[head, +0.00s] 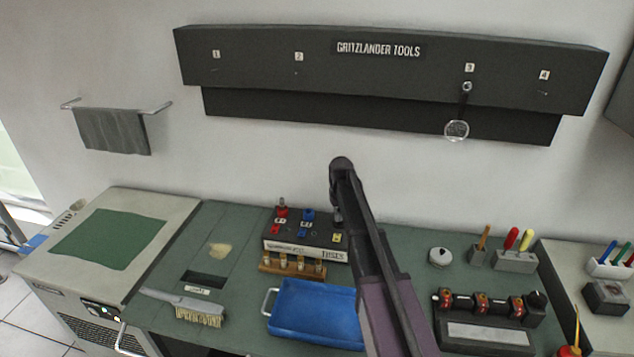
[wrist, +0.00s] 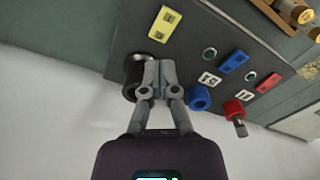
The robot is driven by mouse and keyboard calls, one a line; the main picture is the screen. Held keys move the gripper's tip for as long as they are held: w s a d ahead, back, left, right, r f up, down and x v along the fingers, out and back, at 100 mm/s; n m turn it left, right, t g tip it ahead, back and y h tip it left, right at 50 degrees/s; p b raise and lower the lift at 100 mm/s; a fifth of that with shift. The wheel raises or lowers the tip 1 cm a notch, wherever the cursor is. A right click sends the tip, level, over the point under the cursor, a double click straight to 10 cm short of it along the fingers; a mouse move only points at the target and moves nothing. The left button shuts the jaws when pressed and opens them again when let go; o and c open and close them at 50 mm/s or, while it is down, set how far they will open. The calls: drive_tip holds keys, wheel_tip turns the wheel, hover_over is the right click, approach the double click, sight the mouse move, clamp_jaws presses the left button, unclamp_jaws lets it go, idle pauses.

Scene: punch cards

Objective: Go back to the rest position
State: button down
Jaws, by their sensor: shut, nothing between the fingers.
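My gripper (wrist: 158,68) is shut and empty in the wrist view. Its fingertips are close to a black knob on the dark panel box (wrist: 205,35), and I cannot tell whether they touch it. The box carries a yellow tag (wrist: 164,24), a blue tag (wrist: 233,62), a blue knob (wrist: 200,98) and a red knob (wrist: 233,108). In the head view my arm reaches over the bench, and the panel box (head: 305,254) stands at the back beside it. The gripper is mostly hidden behind the arm there.
A blue tray (head: 312,308) and a brush (head: 200,315) lie on the green bench. A wooden rack (head: 290,266) sits before the box. A white round pot (head: 440,257) and tool holders (head: 515,261) stand right. A dark wall rack (head: 390,75) hangs above.

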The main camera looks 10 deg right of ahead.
drive_tip(key=s+f+m+b, duration=0.2)
drive_tip(key=s, duration=2.6)
drive_tip(key=shift+s+a+f+b, duration=0.15)
drive_tip(key=shift+s+f+b, duration=0.2)
drive_tip(key=shift+s+f, duration=0.05)
